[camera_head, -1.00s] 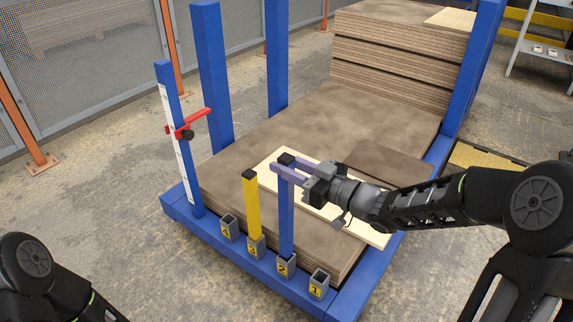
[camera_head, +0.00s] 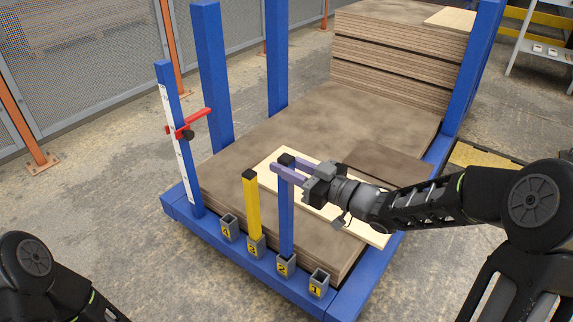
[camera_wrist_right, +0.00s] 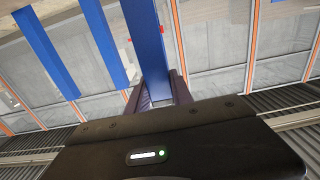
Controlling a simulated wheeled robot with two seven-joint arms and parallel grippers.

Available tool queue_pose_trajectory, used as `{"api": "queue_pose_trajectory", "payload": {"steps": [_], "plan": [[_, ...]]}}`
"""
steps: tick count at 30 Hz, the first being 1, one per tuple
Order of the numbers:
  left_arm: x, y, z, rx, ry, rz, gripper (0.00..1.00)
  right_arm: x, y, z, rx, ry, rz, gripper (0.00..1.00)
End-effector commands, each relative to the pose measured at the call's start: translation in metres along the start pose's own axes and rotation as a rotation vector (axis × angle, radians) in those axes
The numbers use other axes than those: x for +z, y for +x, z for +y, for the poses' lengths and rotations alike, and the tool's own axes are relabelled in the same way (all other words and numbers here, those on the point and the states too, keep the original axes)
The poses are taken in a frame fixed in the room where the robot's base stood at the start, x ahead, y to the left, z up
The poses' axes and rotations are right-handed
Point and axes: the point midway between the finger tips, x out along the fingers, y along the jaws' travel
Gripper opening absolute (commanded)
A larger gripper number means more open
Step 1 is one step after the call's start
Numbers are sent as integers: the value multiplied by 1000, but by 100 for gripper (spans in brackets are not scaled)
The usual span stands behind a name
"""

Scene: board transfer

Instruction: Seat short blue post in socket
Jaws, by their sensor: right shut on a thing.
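The short blue post (camera_head: 286,220) stands upright with a black cap, its lower end at socket 2 (camera_head: 286,265). I cannot tell how deep it sits in the socket. My right gripper (camera_head: 290,172) is shut on the post just below its cap. In the right wrist view the blue post (camera_wrist_right: 147,45) rises between the two fingers. Empty sockets 1 (camera_head: 319,284) and 4 (camera_head: 229,228) are on either side along the front rail. My left gripper is out of view; only part of my left arm shows at lower left.
A yellow post (camera_head: 251,210) stands upright in socket 3 (camera_head: 256,247), close left of the blue post. Tall blue uprights (camera_head: 212,80) and a red clamp on a scaled post (camera_head: 188,124) stand further left. Brown boards (camera_head: 340,115) lie behind, with a pale strip (camera_head: 375,234) on top.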

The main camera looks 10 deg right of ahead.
Motion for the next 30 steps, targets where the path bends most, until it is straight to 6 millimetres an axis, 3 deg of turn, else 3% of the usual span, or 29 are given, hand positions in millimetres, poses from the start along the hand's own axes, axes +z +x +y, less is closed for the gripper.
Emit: {"api": "queue_pose_trajectory", "payload": {"steps": [30], "plan": [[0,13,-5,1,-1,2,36,19,0,0,0,0,2,0]]}}
